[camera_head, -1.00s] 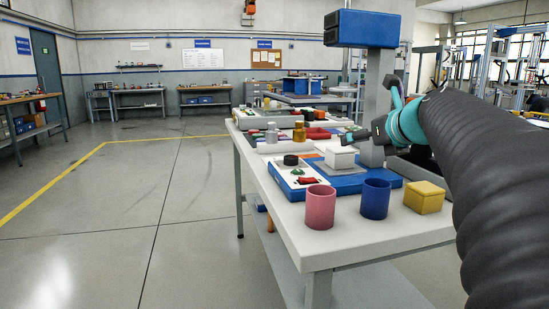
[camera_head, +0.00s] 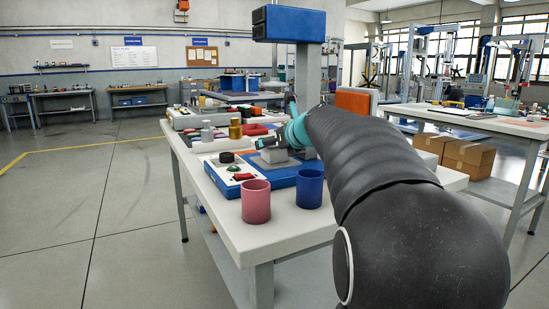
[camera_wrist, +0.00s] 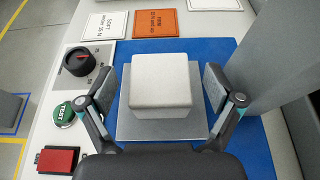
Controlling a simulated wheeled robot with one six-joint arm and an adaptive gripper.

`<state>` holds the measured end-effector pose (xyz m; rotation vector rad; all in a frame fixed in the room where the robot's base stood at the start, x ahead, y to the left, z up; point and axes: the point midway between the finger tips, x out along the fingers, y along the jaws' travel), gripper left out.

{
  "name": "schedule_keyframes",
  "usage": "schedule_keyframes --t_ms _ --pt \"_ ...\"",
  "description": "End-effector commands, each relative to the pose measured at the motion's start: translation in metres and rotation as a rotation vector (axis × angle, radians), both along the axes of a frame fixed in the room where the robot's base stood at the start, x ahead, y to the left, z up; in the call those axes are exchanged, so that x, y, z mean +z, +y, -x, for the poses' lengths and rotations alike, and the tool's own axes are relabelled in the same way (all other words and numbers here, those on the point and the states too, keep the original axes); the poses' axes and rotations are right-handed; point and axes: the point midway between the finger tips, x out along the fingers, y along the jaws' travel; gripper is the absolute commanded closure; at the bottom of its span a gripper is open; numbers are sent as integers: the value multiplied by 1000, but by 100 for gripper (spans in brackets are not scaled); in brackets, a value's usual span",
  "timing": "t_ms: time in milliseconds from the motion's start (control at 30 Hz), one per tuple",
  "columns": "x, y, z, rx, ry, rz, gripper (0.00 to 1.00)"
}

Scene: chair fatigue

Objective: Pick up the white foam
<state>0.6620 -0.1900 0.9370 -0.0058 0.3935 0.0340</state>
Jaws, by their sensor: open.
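The white foam (camera_wrist: 160,84) is a pale block resting on a grey plate (camera_wrist: 135,128), which lies on a blue base (camera_wrist: 225,57). My gripper (camera_wrist: 161,88) is open in the wrist view, with one finger on the left of the foam and one on the right. Gaps show between the foam and both fingers. In the head view my gripper (camera_head: 268,146) is small and low over the test stand's blue base (camera_head: 282,178). The foam (camera_head: 274,157) is partly hidden there by my gripper and arm.
A black knob (camera_wrist: 80,61), green test button (camera_wrist: 63,113) and red switch (camera_wrist: 56,161) sit left of the base. White and orange cards (camera_wrist: 156,23) lie beyond. A pink cup (camera_head: 256,202) and blue cup (camera_head: 309,189) stand near the table's front. A grey column (camera_head: 307,75) rises behind.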

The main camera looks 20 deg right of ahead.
Motion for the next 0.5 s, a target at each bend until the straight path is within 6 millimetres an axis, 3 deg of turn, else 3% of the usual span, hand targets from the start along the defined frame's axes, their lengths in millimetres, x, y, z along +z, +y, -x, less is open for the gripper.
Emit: schedule_keyframes --t_ms 333,367,500 --pt "-3 0 -8 -1 -1 1 8" --pt "-3 0 -8 0 -1 1 13" --pt "-3 0 -8 -1 -1 1 48"
